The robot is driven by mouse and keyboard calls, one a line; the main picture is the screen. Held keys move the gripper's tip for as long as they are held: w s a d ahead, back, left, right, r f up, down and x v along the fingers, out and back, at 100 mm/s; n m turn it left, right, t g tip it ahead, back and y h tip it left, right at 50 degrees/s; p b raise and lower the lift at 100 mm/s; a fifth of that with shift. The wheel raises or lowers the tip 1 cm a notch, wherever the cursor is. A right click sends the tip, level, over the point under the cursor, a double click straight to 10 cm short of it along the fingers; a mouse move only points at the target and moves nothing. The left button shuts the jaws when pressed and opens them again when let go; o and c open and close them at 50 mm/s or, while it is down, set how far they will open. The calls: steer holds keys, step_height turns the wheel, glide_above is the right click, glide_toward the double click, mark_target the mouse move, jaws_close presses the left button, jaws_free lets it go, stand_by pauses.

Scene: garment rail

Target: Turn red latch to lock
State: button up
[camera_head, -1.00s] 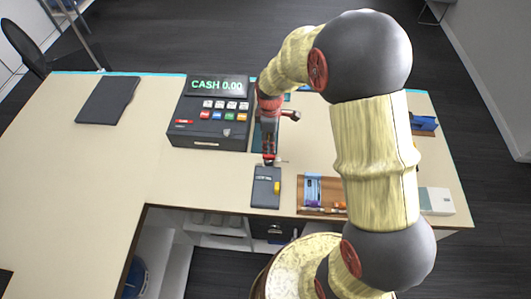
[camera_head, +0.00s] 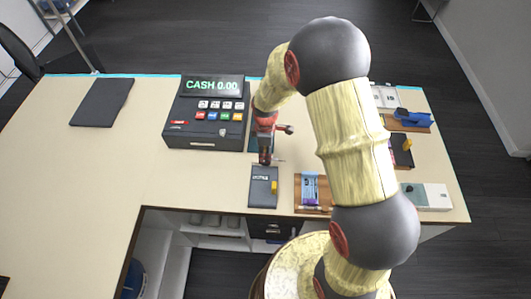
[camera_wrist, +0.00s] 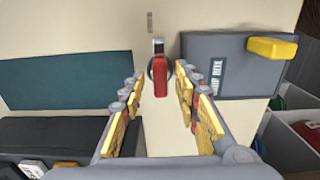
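The red latch (camera_wrist: 160,76) shows in the wrist view as a short red lever with a silver end, beside the edge of a dark grey box (camera_wrist: 215,78). The box has a pale label and a yellow handle (camera_wrist: 271,48). In the head view the box (camera_head: 263,199) lies near the counter's front edge, and the latch cannot be made out behind my gripper (camera_head: 265,158). In the wrist view my gripper (camera_wrist: 160,84) is open, its yellow-padded fingers apart on either side of the latch. I see no clear contact with it.
A cash register (camera_head: 205,130) stands behind and left of the box. A wooden tray with cards (camera_head: 312,205) lies to its right. A blue stapler-like item (camera_head: 411,119) and a pale box (camera_head: 435,197) are farther right. The counter's left side (camera_head: 100,170) is mostly clear.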

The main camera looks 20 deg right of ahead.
steer(key=shift+c, duration=1.2)
jaws_close()
steer(key=shift+m, duration=0.5)
steer(key=m, duration=0.3)
steer(key=shift+m, duration=0.4)
steer(key=m, duration=0.4)
steer(key=shift+m+b, duration=0.3)
steer(key=shift+b, duration=0.1)
steer(key=m, duration=0.8)
steer(key=shift+m, duration=0.4)
